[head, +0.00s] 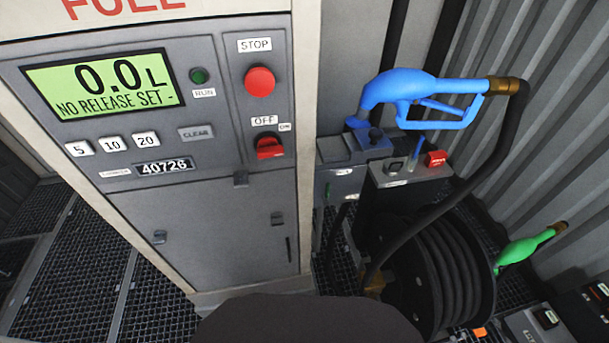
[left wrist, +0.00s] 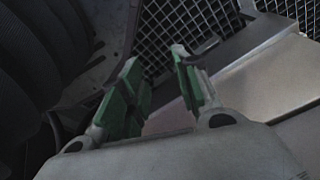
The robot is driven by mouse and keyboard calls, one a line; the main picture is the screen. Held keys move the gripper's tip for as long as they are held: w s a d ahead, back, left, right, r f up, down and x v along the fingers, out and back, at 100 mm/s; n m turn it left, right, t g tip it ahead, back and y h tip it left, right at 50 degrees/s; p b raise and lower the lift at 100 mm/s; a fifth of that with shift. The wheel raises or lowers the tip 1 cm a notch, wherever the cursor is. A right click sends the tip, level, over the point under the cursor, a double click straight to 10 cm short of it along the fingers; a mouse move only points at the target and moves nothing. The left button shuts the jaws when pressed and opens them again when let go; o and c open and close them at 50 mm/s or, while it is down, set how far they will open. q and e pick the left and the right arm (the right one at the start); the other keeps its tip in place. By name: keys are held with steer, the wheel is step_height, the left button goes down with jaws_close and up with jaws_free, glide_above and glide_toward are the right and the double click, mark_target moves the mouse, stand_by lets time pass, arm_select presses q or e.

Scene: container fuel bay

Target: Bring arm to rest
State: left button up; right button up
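My left gripper (left wrist: 157,62) shows only in the left wrist view. Its two fingers with green pads stand apart, with nothing between them. It points toward a dark floor grating (left wrist: 195,25). No gripper or forearm shows in the head view. My right gripper is in neither view.
The fuel cabinet (head: 215,215) stands at left, its display reading 0.0 L. A blue nozzle (head: 400,90) rests on a holder beside it. Below is a black hose reel (head: 450,265); a green nozzle (head: 525,247) is at right. A metal panel (left wrist: 265,75) lies beside the left gripper.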

arm_select(q)
steer(key=s+a+r+p, duration=0.1)
steer(key=s+r+p, duration=0.1)
steer(key=s+p, duration=0.4)
steer(key=s+a+r+p, duration=0.2)
steer(key=s+p, duration=0.5)
steer(key=s, duration=0.2)
steer(key=shift+s+r+g+p, duration=0.2)
steer(key=shift+s+g+p, duration=0.1)
steer(key=shift+g, duration=0.1)
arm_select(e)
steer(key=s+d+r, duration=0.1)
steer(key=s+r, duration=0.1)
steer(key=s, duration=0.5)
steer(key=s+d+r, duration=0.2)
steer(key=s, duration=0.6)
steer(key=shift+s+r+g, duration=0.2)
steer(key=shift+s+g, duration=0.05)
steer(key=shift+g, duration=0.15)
